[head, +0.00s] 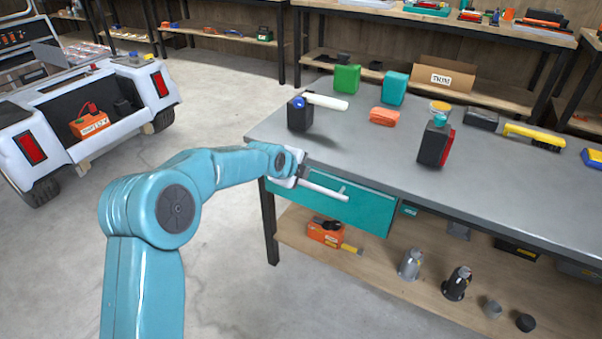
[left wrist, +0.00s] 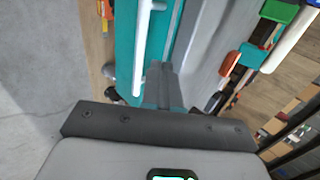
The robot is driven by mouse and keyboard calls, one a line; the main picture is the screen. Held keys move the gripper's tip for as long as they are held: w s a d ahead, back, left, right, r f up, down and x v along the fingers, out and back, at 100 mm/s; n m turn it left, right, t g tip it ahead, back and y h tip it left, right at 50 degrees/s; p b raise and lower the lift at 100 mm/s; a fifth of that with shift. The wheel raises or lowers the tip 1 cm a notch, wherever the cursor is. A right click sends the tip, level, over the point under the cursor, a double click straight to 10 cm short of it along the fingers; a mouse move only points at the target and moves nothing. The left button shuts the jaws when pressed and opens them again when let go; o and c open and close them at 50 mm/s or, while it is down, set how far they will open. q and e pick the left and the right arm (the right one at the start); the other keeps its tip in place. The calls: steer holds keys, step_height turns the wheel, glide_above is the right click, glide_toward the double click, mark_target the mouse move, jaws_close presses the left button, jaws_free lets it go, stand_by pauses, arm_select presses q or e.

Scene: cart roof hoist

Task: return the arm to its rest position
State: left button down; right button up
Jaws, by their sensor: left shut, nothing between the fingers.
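My left arm, light blue, reaches in from the lower left in the head view. My left gripper (head: 303,173) is at the front edge of the workbench, close to the teal drawer front (head: 370,208) and its white bar handle (head: 325,192). In the left wrist view the gripper's dark fingers (left wrist: 163,88) are together with nothing between them. The white handle (left wrist: 143,40) runs just beside the fingertips there; whether they touch it I cannot tell. The drawer looks closed. My right gripper is not in view.
The lower shelf (head: 375,269) holds several tools. A white cart (head: 90,113) stands left; open floor lies between.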

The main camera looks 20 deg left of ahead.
arm_select(q)
steer(key=shift+d, duration=0.1)
steer(key=s+d+f+n+g+h, duration=0.1)
steer(key=s+d+f+n, duration=0.25)
steer(key=f, duration=0.25)
steer(key=s+d+f+n+g, duration=0.1)
steer(key=s+d+f+n, duration=0.15)
steer(key=s+f, duration=0.3)
steer(key=s+d+f+n+g+h, duration=0.1)
steer(key=s+d+f+n+g, duration=0.15)
steer(key=f, duration=0.45)
steer(key=s+d+f+n+g, duration=0.1)
steer(key=s+d+f+n, duration=0.25)
steer(key=s, duration=0.45)
steer(key=s+d+f+n+g, duration=0.1)
steer(key=s+d+f+n, duration=0.15)
steer(key=s+f, duration=0.35)
steer(key=s+d+n+g+h, duration=0.15)
steer(key=s+n, duration=0.45)
steer(key=s, duration=0.8)
step_height(320, 180, up, 15)
steer(key=g+p, duration=0.1)
steer(key=p, duration=1.4)
steer(key=shift+s+d+f, duration=0.2)
steer(key=shift+s+d, duration=0.2)
steer(key=shift+d, duration=0.05)
steer(key=shift+n, duration=0.25)
